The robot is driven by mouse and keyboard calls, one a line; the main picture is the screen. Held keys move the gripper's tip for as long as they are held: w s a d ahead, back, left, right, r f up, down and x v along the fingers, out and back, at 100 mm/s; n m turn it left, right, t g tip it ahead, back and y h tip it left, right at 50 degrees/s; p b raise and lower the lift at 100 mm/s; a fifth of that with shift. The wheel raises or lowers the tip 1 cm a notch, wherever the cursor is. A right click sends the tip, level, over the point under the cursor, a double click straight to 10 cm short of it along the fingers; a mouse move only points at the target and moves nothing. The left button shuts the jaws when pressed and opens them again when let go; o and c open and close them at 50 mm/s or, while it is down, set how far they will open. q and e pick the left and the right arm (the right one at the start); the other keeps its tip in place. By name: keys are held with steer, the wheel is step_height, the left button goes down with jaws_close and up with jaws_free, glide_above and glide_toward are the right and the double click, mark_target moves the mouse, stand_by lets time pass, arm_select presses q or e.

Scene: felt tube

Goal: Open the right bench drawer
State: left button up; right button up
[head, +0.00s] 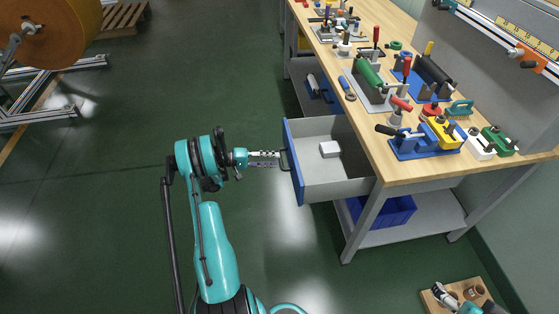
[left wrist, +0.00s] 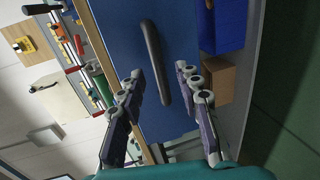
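The right bench drawer (head: 330,184) is pulled well out from under the workbench, and its grey inside shows in the head view. A small white box (head: 329,149) lies in it. Its blue front (head: 293,160) faces my left gripper (head: 277,159). In the left wrist view, my left gripper (left wrist: 158,72) is open, with one finger on each side of the dark bar handle (left wrist: 154,60) on the blue front (left wrist: 188,40). The fingers look apart from the handle. What seems to be my right gripper (head: 442,294) shows at the bottom right; its opening is unclear.
The wooden bench top (head: 400,174) carries several clamps and fixtures. A blue bin (head: 392,210) sits on the lower shelf (head: 430,212). A wooden holder (head: 478,287) is at the lower right.

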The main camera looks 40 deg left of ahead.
arm_select(q)
steer(key=v, duration=0.8)
steer(key=w+d+r+g, duration=0.1)
steer(key=w+d+r, duration=0.2)
steer(key=d+r, duration=0.1)
steer(key=w+d+r+m+g+y, duration=0.1)
steer(key=w+d+r+g, duration=0.1)
steer(key=d+r, duration=0.3)
steer(key=w+d+r+g+y, duration=0.1)
steer(key=w+d+r, duration=0.3)
steer(key=d, duration=0.2)
steer(key=shift+d+r+m, duration=0.25)
steer(key=shift+r+m, duration=0.05)
steer(key=shift+r, duration=0.05)
steer(key=s+d+r+m+g+y, duration=0.15)
steer(key=s+d+r, duration=0.25)
steer(key=d, duration=0.5)
steer(key=s+d+r+m+g+y, duration=0.1)
steer(key=s+d+r+m+y, duration=0.25)
steer(key=d, duration=0.55)
steer(key=s+d+m+t+y, duration=0.1)
steer(key=s+d+m+y, duration=0.2)
steer(key=s, duration=1.1)
steer(key=d, duration=0.3)
steer(key=shift+d+t, duration=0.2)
steer(key=shift+t, duration=0.15)
